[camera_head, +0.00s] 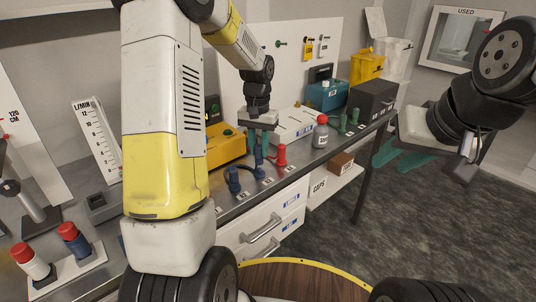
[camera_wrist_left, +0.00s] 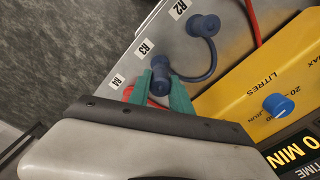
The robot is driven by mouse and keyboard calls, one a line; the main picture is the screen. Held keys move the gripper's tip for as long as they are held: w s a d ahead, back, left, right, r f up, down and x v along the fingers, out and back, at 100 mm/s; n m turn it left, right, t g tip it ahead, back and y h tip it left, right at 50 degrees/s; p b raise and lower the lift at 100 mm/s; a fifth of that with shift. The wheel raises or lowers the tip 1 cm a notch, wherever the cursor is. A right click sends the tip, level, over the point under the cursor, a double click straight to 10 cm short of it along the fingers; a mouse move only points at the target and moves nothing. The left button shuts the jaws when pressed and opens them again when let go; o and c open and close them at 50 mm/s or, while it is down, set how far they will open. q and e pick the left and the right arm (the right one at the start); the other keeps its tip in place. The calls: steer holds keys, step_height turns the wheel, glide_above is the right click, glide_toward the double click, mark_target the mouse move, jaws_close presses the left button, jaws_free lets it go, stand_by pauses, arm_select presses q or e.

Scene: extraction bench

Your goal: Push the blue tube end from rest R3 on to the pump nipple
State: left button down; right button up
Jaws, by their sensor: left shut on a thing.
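The blue tube end at the R3 label (camera_wrist_left: 160,64) stands upright between the green fingers of my left gripper (camera_wrist_left: 160,90), which is shut on it at the bench surface. In the head view my left gripper (camera_head: 258,143) comes down over this blue end (camera_head: 259,158). A dark blue tube (camera_wrist_left: 212,60) loops from it to another blue end (camera_wrist_left: 203,25) by the R2 label, also seen in the head view (camera_head: 233,180). The yellow pump-like box (camera_head: 225,145) stands behind; its nipple cannot be made out. My right gripper (camera_head: 468,170) is off the bench at right, its fingers unclear.
A red end (camera_head: 281,157) stands close to my left gripper. A red-capped bottle (camera_head: 320,132), green fittings (camera_head: 343,122) and a dark box (camera_head: 372,97) stand further right. A red tube (camera_wrist_left: 250,20) runs behind the blue ends. Floor is open at right.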

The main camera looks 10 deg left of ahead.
arm_select(q)
steer(key=shift+r, duration=0.6)
steer(key=shift+r, duration=0.1)
